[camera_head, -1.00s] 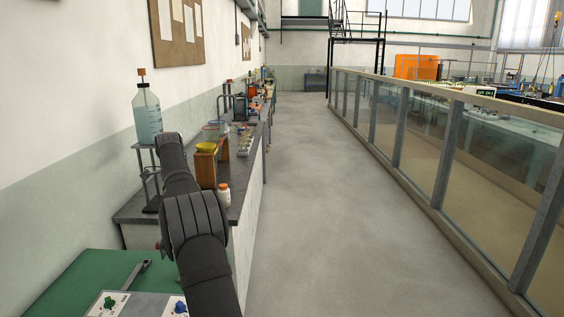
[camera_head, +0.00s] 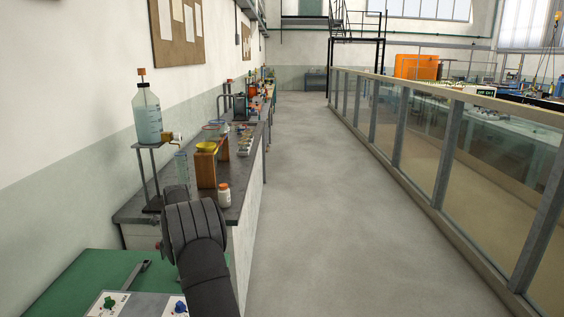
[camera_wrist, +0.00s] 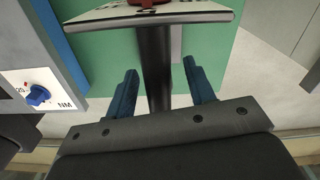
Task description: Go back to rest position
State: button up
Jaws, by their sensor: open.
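My gripper (camera_wrist: 162,92) shows in the wrist view with its two blue fingers spread apart. It is open and nothing is between the fingertips that I can see it hold. A dark post, a green surface (camera_wrist: 112,58) and a control box with a blue knob (camera_wrist: 38,96) lie beyond and beside the fingers. In the head view my arm rises from the bottom over the green bench and ends near the front of the dark bench. The gripper itself is hidden there.
The dark bench (camera_head: 233,205) along the left wall holds a bottle of clear liquid (camera_head: 147,118) on a stand, a small white bottle (camera_head: 224,194) and a wooden stand with a yellow dish (camera_head: 206,147). The glass flume (camera_head: 428,128) runs along the right. The floor between is clear.

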jog(key=shift+r, duration=2.4)
